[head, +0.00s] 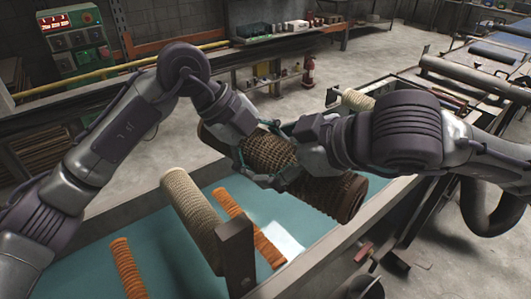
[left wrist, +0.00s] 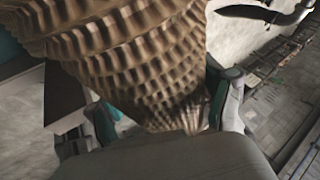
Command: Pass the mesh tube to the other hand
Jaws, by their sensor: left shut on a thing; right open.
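The mesh tube (head: 268,151) is a thick brown woven cylinder, held tilted above the teal-surfaced bench, its lower end toward the right. My left gripper (head: 241,150) is shut on it, left of its middle. In the left wrist view the tube (left wrist: 135,60) fills the upper middle, between the left gripper's fingers. My right gripper (head: 275,158) comes in from the right and is open, close against the tube's middle. Its hand hides part of the tube, and I cannot tell whether its fingers touch it.
Below lie a beige ribbed roll (head: 193,212) beside a brown upright block (head: 236,258), and two orange ribbed tubes (head: 250,228) (head: 128,268) on the teal bench top (head: 175,262). The bench's pale edge (head: 350,232) runs at the right. A light beige roll (head: 357,100) lies behind my right arm.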

